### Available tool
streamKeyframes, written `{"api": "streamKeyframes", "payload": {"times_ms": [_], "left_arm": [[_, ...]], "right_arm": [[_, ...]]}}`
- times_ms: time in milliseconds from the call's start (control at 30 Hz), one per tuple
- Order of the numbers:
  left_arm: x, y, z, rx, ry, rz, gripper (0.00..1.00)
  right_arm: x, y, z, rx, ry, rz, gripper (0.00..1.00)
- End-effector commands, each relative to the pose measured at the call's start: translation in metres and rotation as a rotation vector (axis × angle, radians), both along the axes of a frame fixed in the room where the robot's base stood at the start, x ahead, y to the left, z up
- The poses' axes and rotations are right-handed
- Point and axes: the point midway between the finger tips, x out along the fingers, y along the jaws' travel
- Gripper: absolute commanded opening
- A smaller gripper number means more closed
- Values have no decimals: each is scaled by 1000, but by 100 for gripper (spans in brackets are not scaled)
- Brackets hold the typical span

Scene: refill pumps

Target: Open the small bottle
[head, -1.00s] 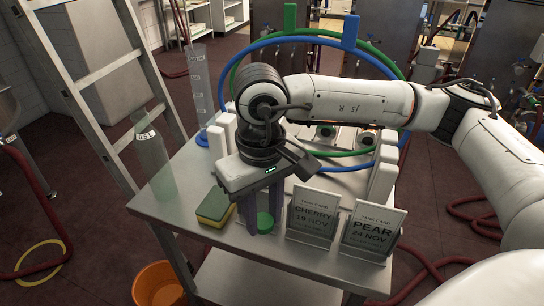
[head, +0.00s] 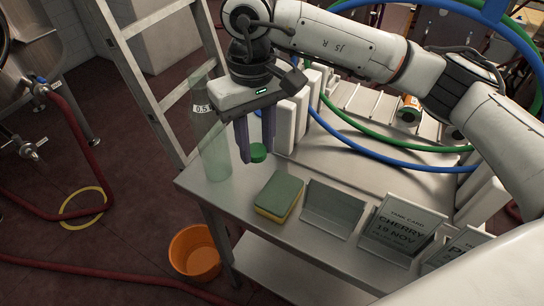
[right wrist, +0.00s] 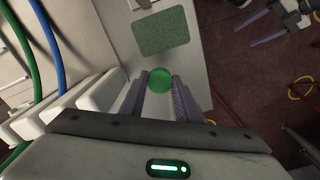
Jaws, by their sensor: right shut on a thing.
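My right gripper (head: 256,140) is shut on a green cap (head: 258,152), held low between its purple fingertips above the back left of the steel table (head: 241,196). In the right wrist view the cap (right wrist: 160,80) shows as a round green disc between the fingers. A translucent pale green bottle (head: 214,152) with a 0.5 label stands upright on the table, just left of the gripper and apart from it. Its top is hard to make out against the ladder. My left gripper (right wrist: 268,28) shows at the top right of the right wrist view, open and empty.
A green and yellow sponge (head: 279,197), an empty card holder (head: 333,208) and a CHERRY tank card (head: 398,228) stand along the table front. White posts (head: 285,127) and hoses are behind. An orange bucket (head: 194,252) is on the floor; a ladder (head: 142,84) stands at left.

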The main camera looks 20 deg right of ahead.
Motion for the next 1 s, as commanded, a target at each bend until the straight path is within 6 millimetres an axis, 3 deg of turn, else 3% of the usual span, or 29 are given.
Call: {"api": "streamKeyframes", "payload": {"times_ms": [100, 533, 933, 967, 1000], "left_arm": [[-5, 0, -2, -1, 10, 1, 69], [5, 0, 8, -3, -13, 2, 69], [7, 1, 1, -1, -16, 3, 69], [7, 1, 3, 0, -14, 2, 69], [6, 1, 3, 0, -11, 2, 69]], "right_arm": [[-1, -1, -22, -2, 3, 0, 2], [0, 0, -68, 0, 2, -1, 2], [0, 0, -77, -1, -2, 0, 2], [0, 0, -75, -1, -2, 0, 34], [0, 0, -74, -1, -2, -1, 41]]}}
